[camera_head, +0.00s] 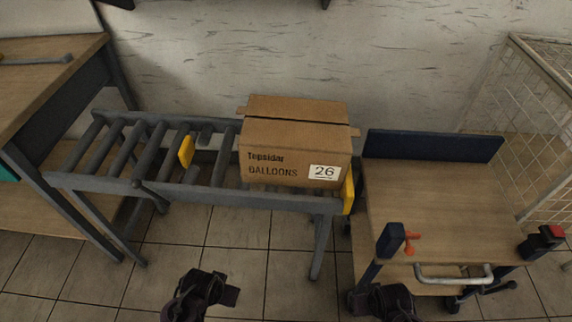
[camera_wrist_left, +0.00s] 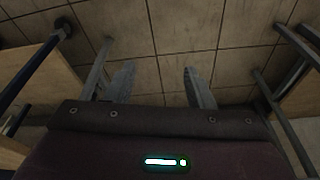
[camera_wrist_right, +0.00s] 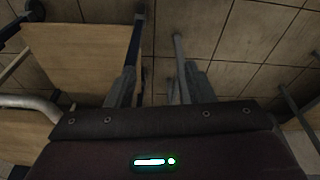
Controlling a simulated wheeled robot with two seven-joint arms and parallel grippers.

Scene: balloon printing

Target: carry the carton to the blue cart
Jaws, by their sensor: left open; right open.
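The carton (camera_head: 296,140) is a brown cardboard box marked "Topsidar BALLOONS" with a white "26" label. It sits on the right end of the grey roller conveyor (camera_head: 190,194), beside a yellow end stop (camera_head: 348,192). The blue cart (camera_head: 440,205) has a wooden deck and a dark blue back panel, and stands just right of the conveyor. My left gripper (camera_wrist_left: 158,85) is open and empty, low in front of the conveyor. My right gripper (camera_wrist_right: 157,85) is open and empty, low near the cart's front left corner. The carton shows in neither wrist view.
A wooden workbench (camera_head: 45,75) stands at the left. A white wire cage (camera_head: 540,110) is at the right, behind the cart. The cart's deck is bare. Tiled floor lies in front of the conveyor.

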